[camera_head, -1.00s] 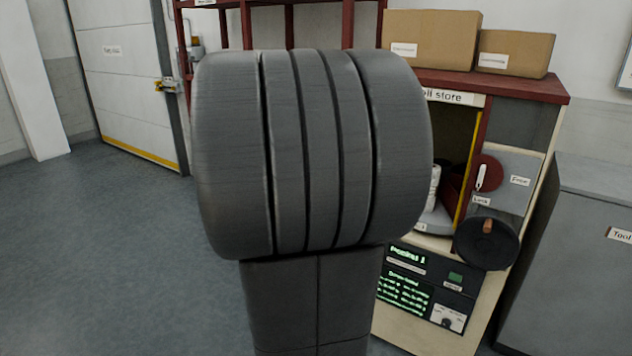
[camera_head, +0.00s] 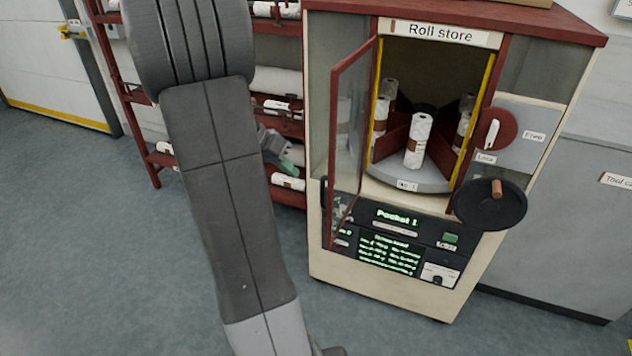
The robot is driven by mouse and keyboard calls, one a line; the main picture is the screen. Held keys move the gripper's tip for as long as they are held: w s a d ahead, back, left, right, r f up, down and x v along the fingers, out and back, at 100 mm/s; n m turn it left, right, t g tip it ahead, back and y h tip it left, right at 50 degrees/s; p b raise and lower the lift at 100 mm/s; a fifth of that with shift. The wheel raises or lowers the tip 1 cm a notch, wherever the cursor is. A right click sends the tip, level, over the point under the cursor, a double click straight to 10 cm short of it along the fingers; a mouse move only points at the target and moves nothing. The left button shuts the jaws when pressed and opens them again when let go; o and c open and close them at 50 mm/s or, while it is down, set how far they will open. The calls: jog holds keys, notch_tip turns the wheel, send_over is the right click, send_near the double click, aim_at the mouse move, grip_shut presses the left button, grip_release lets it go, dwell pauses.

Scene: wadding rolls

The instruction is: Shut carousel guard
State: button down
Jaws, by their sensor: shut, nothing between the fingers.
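The carousel guard (camera_head: 352,135) is a clear panel in a red frame on the roll store (camera_head: 318,160). It stands open, swung outward at the left side of the opening. Behind it, the carousel (camera_head: 405,182) shows red dividers and several upright white wadding rolls, one (camera_head: 418,140) near the front. My gripper (camera_head: 284,160) shows only in part, behind my arm and left of the guard, apart from it. Its jaws are shut and empty; the fingertips are small and hard to make out.
A red and white lock knob (camera_head: 495,134) and a black handwheel (camera_head: 490,205) sit on the right. A lit control panel (camera_head: 395,245) is below. A red rack (camera_head: 285,125) with rolls stands behind my arm. Grey floor is clear at left.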

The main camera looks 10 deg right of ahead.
aim_at(330, 196)
jog(key=s+d+f+p, duration=0.2)
jog(key=d+f, duration=0.2)
jog(key=d, duration=0.2)
jog(key=shift+d+f, duration=0.4)
jog(key=shift+s, duration=0.15)
